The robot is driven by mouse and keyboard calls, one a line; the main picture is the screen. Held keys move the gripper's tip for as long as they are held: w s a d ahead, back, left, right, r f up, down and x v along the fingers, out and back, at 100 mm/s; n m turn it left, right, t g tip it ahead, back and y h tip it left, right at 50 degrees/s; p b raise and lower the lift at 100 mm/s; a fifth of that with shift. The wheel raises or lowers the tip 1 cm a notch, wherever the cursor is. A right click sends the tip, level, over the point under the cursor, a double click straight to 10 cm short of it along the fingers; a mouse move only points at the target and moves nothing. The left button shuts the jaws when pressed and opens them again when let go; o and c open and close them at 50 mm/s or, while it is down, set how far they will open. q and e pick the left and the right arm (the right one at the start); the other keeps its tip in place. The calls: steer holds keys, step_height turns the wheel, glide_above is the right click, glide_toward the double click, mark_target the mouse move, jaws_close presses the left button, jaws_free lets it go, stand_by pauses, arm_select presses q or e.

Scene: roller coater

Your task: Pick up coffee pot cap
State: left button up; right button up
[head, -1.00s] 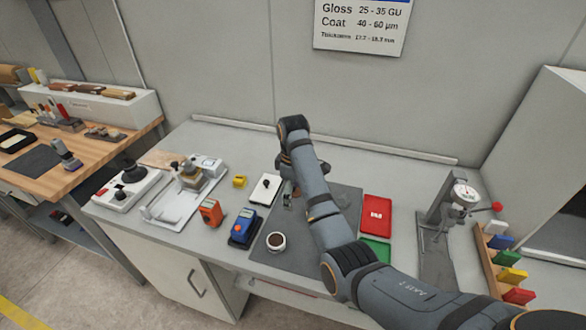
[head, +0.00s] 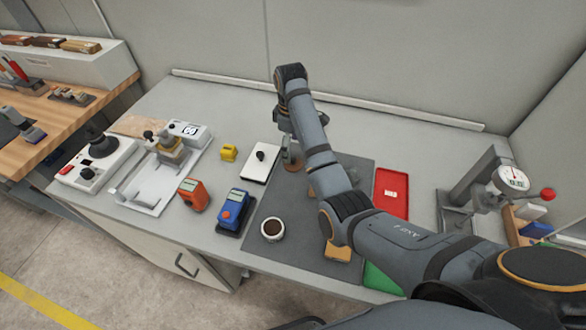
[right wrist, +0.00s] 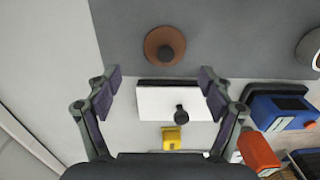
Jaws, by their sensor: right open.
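A brown disc with a dark round knob, which looks like the coffee pot cap (right wrist: 165,46), lies on the dark mat in the right wrist view, top centre. In the head view only a bit of brown shows beside my right gripper (head: 290,148). In the right wrist view my right gripper (right wrist: 160,79) is open and empty, its fingers spread either side of a white block with a black knob (right wrist: 165,103). The cap is beyond the fingertips, apart from them. My left gripper is not in view.
A cup with dark contents (head: 272,229) stands on the grey mat (head: 300,250). A blue device (head: 232,211), an orange device (head: 193,195) and a yellow item (head: 229,152) stand left of it. A red tray (head: 391,194) and a dial gauge stand (head: 489,188) are at the right.

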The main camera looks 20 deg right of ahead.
mark_target(293, 159)
steer(key=shift+s, duration=0.1)
steer(key=shift+s+d+f+b, duration=0.1)
steer(key=shift+s+f+b, duration=0.15)
steer(key=shift+f+b, duration=0.3)
steer(key=shift+s+f+b, duration=0.25)
steer(key=shift+f+b, duration=0.15)
steer(key=shift+f, duration=0.15)
step_height(293, 159, down, 2)
steer(key=shift+p, duration=0.35)
steer(key=shift+w+f, duration=0.15)
steer(key=shift+f, duration=0.1)
steer(key=shift+c, duration=0.4)
steer(key=c, duration=0.7)
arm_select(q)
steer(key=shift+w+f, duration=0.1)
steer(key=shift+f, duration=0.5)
arm_select(e)
steer(key=c, duration=0.7)
steer(key=shift+c, duration=0.2)
